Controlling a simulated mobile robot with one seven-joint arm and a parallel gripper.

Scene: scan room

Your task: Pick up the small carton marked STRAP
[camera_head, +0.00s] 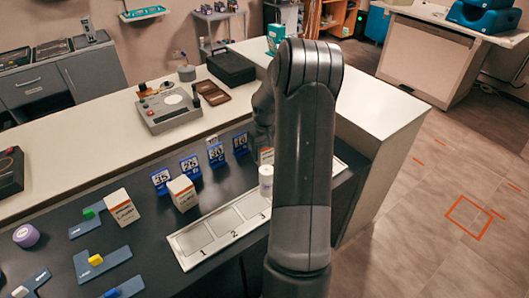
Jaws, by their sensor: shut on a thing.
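My arm stands in the middle of the view and hides much of what is behind it. My gripper (262,140) points down at the left edge of the arm, its fingertips mostly hidden. A small white and orange carton (266,155) shows just under it, between the jaws as far as I can see; its label is not readable. Two similar cartons stand on the dark counter, one at the left (122,207) and one nearer the middle (182,193). Their print is too small to read surely. A white cylindrical container (265,181) stands just in front of my gripper.
A white strip with numbered squares (190,262) lies along the counter's front. Blue number cards (190,167) stand behind it. Blue holders (102,257) with coloured blocks and a purple round object (26,236) are at left. A device (168,107) and black case (231,67) sit on the raised ledge.

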